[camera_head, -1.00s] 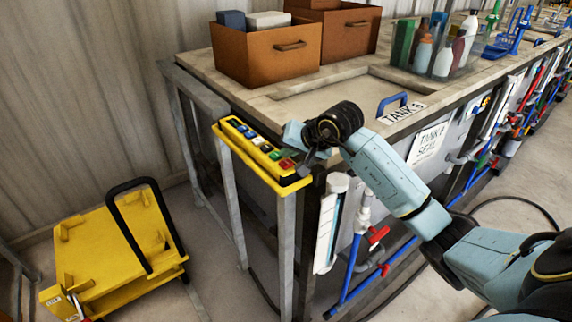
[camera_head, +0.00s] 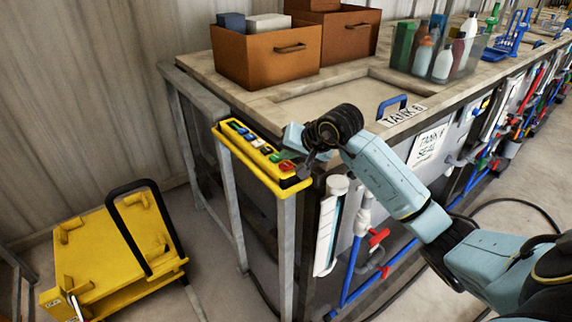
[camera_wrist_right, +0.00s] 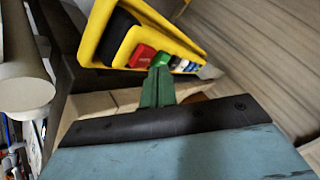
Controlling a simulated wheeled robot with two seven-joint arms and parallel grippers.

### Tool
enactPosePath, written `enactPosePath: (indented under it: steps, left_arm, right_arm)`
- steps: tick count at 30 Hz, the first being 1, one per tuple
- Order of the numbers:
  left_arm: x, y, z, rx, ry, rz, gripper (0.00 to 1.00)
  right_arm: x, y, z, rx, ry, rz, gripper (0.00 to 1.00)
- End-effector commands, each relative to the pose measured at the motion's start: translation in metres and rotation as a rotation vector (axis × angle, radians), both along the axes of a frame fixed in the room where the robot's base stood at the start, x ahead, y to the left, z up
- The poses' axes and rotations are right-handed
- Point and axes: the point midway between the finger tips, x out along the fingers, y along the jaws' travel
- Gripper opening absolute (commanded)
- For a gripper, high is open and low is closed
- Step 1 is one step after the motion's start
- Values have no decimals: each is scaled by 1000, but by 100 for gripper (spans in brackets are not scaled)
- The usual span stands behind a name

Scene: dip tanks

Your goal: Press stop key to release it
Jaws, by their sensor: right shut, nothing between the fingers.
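The yellow key box (camera_head: 262,165) is fixed along the grey rail at the tank's near left corner, with a row of coloured keys on top. The red key (camera_head: 287,166), which looks like the stop key, is at its near end; it also shows in the right wrist view (camera_wrist_right: 141,56). My right gripper (camera_head: 305,168) is shut and empty, its tips close beside the red key. In the wrist view the shut fingers (camera_wrist_right: 158,86) point at the keys, with the tips by the green key. I cannot tell whether they touch anything. My left gripper is out of view.
Brown boxes (camera_head: 268,58) stand on the tank's far side. A yellow cart (camera_head: 110,250) is on the floor at left.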

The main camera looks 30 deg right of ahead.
Motion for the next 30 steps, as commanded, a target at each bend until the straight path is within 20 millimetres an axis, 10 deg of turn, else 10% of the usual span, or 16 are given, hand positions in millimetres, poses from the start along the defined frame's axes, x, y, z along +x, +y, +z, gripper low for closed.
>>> enactPosePath:
  steps: [30]
  left_arm:
    - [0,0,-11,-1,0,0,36]
  right_arm:
    - [0,0,-8,-2,-1,1,0]
